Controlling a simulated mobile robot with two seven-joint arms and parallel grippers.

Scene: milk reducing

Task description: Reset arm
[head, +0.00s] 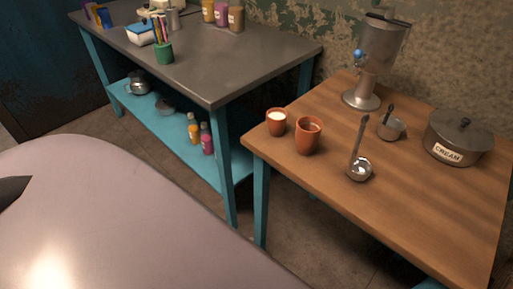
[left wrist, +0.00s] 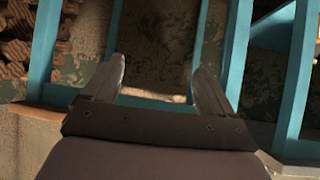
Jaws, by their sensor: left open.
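My left gripper (left wrist: 157,85) shows in the left wrist view with its two fingers spread apart and nothing between them. It faces teal table legs (left wrist: 234,50) and a worn patterned wall.
A grey-topped table (head: 220,65) with a teal lower shelf (head: 165,120) stands at the left, holding jars (head: 222,13), a green pencil cup (head: 164,52) and bottles (head: 206,138). A large pale rounded surface fills the lower left. Floor shows between it and the tables.

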